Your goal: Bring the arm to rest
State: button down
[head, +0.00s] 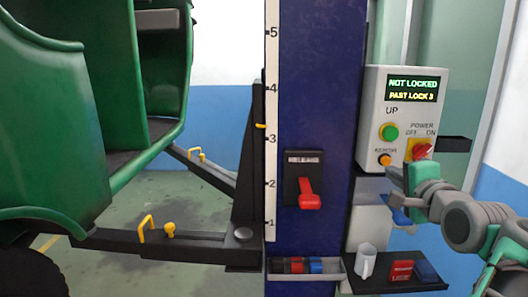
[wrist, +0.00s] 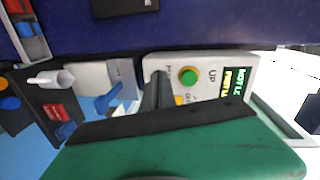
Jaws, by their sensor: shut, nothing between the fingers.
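My gripper (head: 396,178) is at the right in the head view, just below the control box (head: 376,110). It is shut and empty, and its gap to the box is hard to judge. It also shows in the wrist view (wrist: 157,92), where its dark finger overlaps the box's face. The box has a green UP button (head: 389,132), an orange button (head: 385,160) and a red power switch (head: 422,152). Its display (head: 412,89) reads "NOT LOCKED" and "PAST LOCK 3". My arm reaches in from the lower right.
A blue lift post (head: 315,110) carries a red release lever (head: 309,195). A shelf (head: 358,284) below holds a white mug (head: 367,260) and a red box (head: 401,271). A green rickshaw (head: 50,130) stands at left over black lift arms (head: 180,246).

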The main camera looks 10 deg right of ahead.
jog(key=w+a+f+n+g+y, duration=0.1)
jog(key=a+f+n+g+y, duration=0.2)
jog(key=a+f, duration=0.5)
jog(key=w+a+f+n+g+y, duration=0.1)
jog(key=w+a+f+n+g, duration=0.15)
jog(key=a+f+n, duration=0.5)
jog(key=s+a+f+n+g+p, duration=0.1)
jog(key=s+a+f+n+g, duration=0.6)
jog(key=s+a+f, duration=0.5)
notch_tip(320, 180, down, 3)
jog(key=shift+s+a+f+n, duration=0.2)
jog(key=shift+s+a+n, duration=0.1)
jog(key=shift+s+n, duration=0.65)
